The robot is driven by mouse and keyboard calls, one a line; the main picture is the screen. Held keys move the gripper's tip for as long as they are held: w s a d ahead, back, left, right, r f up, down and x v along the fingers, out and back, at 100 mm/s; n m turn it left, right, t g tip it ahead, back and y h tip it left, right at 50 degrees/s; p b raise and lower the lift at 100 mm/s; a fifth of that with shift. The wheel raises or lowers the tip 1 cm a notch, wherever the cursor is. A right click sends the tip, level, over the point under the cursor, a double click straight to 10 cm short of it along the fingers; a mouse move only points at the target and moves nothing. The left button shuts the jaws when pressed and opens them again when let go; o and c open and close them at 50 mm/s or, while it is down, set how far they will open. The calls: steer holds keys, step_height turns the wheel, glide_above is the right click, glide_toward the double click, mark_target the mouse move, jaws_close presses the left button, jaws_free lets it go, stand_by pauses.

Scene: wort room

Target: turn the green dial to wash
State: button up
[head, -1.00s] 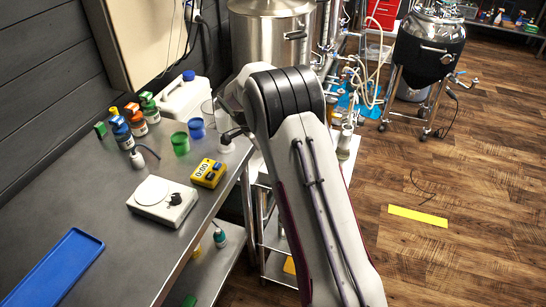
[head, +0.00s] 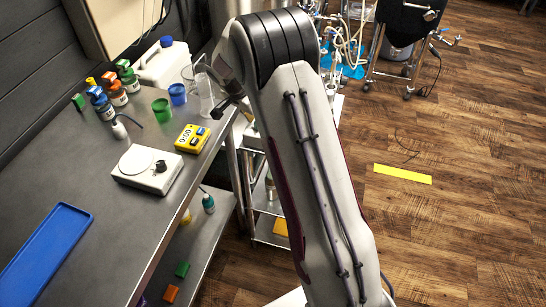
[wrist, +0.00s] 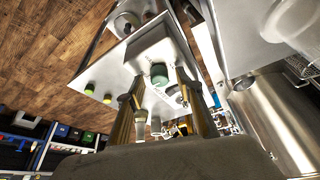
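In the wrist view a dark green round dial (wrist: 159,74) sits on a pale panel, just beyond the tips of my gripper (wrist: 155,88). The two fingers stand apart with a gap between them, and nothing is held. I cannot tell whether a fingertip touches the dial. The dial's setting and any wash label are too small to read. In the head view the dial is not visible, and my arm covers much of the area behind it; the dark end of my gripper (head: 226,108) shows beside the table's far right corner.
A metal tank (wrist: 285,125) stands at right. On the steel table (head: 105,225) are a scale (head: 140,175), a yellow timer (head: 192,138), cups, bottles and a clear jug (head: 204,95) near my gripper.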

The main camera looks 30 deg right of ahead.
steer(key=shift+s+d+n+t+y, duration=0.1)
steer(key=shift+n+t+y, duration=0.25)
steer(key=shift+n, duration=0.85)
steer(key=shift+n+t+y, duration=0.25)
steer(key=shift+n+t, duration=0.1)
steer(key=shift+n, duration=0.85)
steer(key=shift+n+t, duration=0.3)
steer(key=shift+n, duration=0.6)
steer(key=shift+d+n+t+y, duration=0.15)
steer(key=shift+n+y, duration=0.6)
steer(key=shift+n, duration=0.9)
steer(key=shift+d+n+t+y, duration=0.1)
steer(key=shift+n+t+y, duration=0.15)
steer(key=shift+n+y, duration=0.95)
steer(key=a+v, duration=0.1)
steer(key=v, duration=0.7)
steer(key=s+a+r+g, duration=0.1)
steer(key=s+a+r, duration=0.2)
steer(key=s, duration=0.8)
steer(key=s+a+r+m+g, duration=0.1)
steer(key=s+a+r, duration=0.2)
steer(key=s, duration=0.8)
steer(key=a, duration=0.2)
steer(key=shift+s+a+g+h, duration=0.2)
steer(key=shift+a+g+h, duration=0.1)
steer(key=shift+g+h, duration=0.1)
steer(key=shift+f, duration=0.1)
